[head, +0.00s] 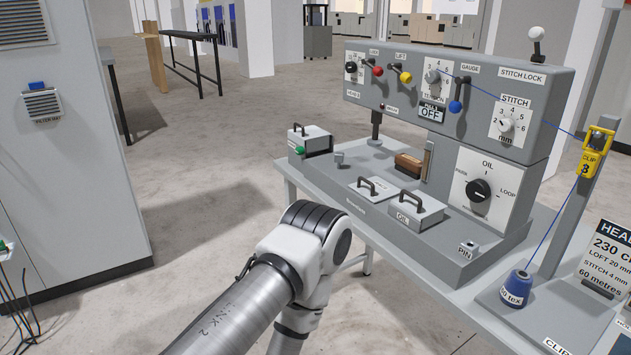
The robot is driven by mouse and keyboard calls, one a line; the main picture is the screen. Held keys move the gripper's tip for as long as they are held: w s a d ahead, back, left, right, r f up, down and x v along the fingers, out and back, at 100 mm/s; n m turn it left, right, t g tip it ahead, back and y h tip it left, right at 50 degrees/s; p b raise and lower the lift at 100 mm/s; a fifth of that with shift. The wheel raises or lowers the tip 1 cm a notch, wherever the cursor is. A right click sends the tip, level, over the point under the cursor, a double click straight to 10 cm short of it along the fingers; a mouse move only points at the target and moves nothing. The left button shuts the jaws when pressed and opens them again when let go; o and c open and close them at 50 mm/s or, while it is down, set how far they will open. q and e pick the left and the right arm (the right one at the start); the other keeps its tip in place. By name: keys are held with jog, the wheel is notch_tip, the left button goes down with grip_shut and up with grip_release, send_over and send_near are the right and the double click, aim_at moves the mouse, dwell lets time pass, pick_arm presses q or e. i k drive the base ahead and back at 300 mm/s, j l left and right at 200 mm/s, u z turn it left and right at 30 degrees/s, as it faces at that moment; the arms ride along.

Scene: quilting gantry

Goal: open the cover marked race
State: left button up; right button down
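A flat pale cover (361,192) with a dark bar handle lies closed on the grey machine bed (340,205); its small label is too blurred for me to read as race. Right of it is a raised grey box (428,214) marked OIL, with its own dark handle and its lid closed. Another grey box (318,146) with a black handle and a green knob stands at the bed's far left end. One of my arms reaches up from the bottom, ending short of the bed in this view. Neither gripper shows.
A control panel (470,75) with knobs and coloured levers rises behind the bed. An OIL dial (478,191) faces right of the covers. A blue thread cone (517,288) and a post (577,200) stand at right.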

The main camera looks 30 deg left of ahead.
aim_at(376, 189)
jog(key=u, duration=0.7)
